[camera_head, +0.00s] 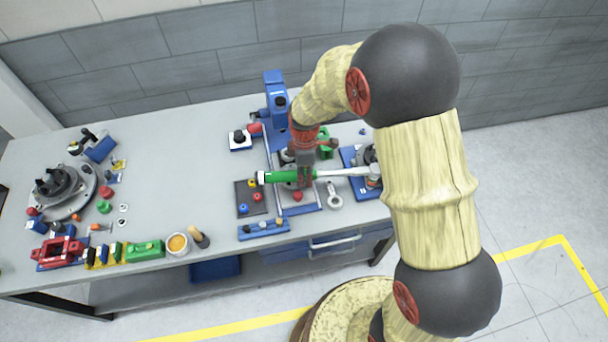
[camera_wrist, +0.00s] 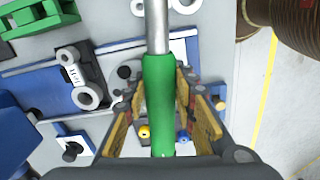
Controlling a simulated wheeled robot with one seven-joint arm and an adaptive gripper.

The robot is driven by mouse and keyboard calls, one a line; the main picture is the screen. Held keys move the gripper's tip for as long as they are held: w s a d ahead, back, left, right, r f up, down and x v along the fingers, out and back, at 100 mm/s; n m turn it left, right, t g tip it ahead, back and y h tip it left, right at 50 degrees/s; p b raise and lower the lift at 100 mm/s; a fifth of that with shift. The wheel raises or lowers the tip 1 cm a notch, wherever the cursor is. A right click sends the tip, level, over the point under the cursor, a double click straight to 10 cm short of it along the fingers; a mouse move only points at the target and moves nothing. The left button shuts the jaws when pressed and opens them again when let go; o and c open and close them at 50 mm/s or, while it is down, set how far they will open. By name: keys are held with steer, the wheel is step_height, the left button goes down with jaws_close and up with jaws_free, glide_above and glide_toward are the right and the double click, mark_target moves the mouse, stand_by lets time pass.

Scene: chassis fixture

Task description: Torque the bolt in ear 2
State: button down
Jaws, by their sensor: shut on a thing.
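My gripper (camera_head: 304,178) is shut on the green handle of a torque wrench (camera_head: 275,177) above the bench. The wrench lies roughly level across the picture, its silver shaft (camera_head: 345,171) reaching right to its head near a blue fixture (camera_head: 366,192). In the wrist view the green handle (camera_wrist: 159,100) sits between my fingers (camera_wrist: 161,95), and the shaft runs out of the top edge. A dark part with white rings (camera_wrist: 88,97) lies on a blue plate below. The bolt and ear 2 cannot be made out; my arm and the wrench cover part of the fixture.
A blue upright stand (camera_head: 276,95) is behind my gripper. A dark tray with coloured knobs (camera_head: 246,188) and a blue rack (camera_head: 263,229) are at the front. A ring-ended link (camera_head: 334,198) lies nearby. A round grey fixture (camera_head: 68,190) is far left. The bench between is mostly clear.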

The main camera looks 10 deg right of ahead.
steer(key=shift+w+r+p, duration=0.1)
steer(key=shift+r+p, duration=0.25)
steer(key=shift+r, duration=0.3)
steer(key=shift+r+p, duration=1.6)
steer(key=shift+r, duration=0.85)
